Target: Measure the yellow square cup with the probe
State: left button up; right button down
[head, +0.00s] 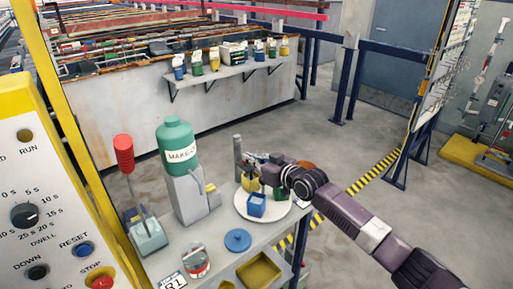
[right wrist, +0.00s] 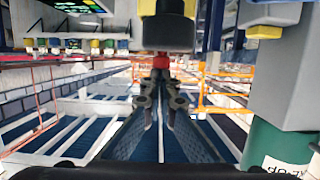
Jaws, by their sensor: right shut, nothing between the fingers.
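The yellow square cup (head: 250,184) stands on a round white plate (head: 283,213) on the cart, behind a blue square cup (head: 256,205). My right gripper (head: 257,159) is just above and behind the yellow cup and partly covers the view of it. Its fingers (right wrist: 160,100) are shut and empty in the right wrist view. A grey upright post (head: 238,158) stands left of the gripper; I cannot tell whether it is the probe's holder. A dark cylinder with a yellow part (right wrist: 168,30) is close to the fingers in the right wrist view, unclear what. My left gripper is not in view.
A green bottle (head: 176,145) on a grey stand (head: 190,197) is left of the plate. A red-handled lever (head: 124,155), a blue lid (head: 237,240), a tin (head: 197,262) and a yellow tray (head: 259,272) are also nearby. A control panel (head: 45,190) fills the left edge.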

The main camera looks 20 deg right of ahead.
notch_tip(320, 180, up, 4)
jog(key=p, duration=0.3)
jog(key=shift+w, duration=0.1)
jog(key=b+v, duration=0.2)
jog(key=v, duration=0.8)
jog(key=shift+f, duration=0.1)
dwell(0.7)
